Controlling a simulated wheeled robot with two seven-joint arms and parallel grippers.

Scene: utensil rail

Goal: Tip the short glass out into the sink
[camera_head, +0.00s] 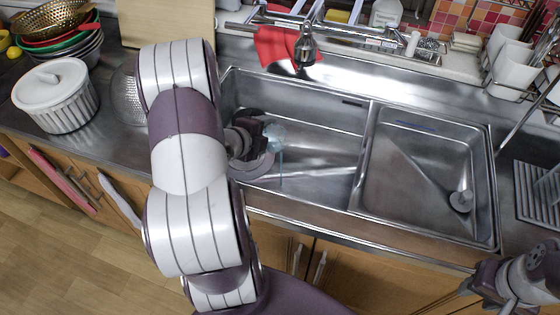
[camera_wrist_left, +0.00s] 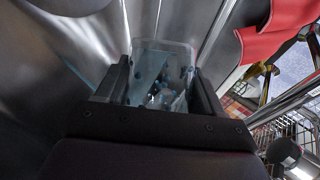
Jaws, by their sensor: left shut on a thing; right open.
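My left gripper (camera_head: 262,142) is over the left basin of the sink (camera_head: 310,140), partly hidden by my arm in the head view. It is shut on the short glass (camera_head: 276,132), a clear bluish tumbler. In the left wrist view the glass (camera_wrist_left: 160,62) sits between the two dark fingers, with small blue drops in or on it. In the head view the glass looks tilted, and a thin bluish streak hangs below it toward the basin floor. My right gripper (camera_head: 478,285) is at the lower right, open, by the counter's front edge.
The tap (camera_head: 305,48) and a red cloth (camera_head: 275,45) are behind the left basin. The right basin (camera_head: 420,165) holds only a grey drain piece (camera_head: 461,201). A white ribbed pot (camera_head: 56,95) and stacked bowls (camera_head: 75,45) stand left. A rack with white cups (camera_head: 515,65) stands right.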

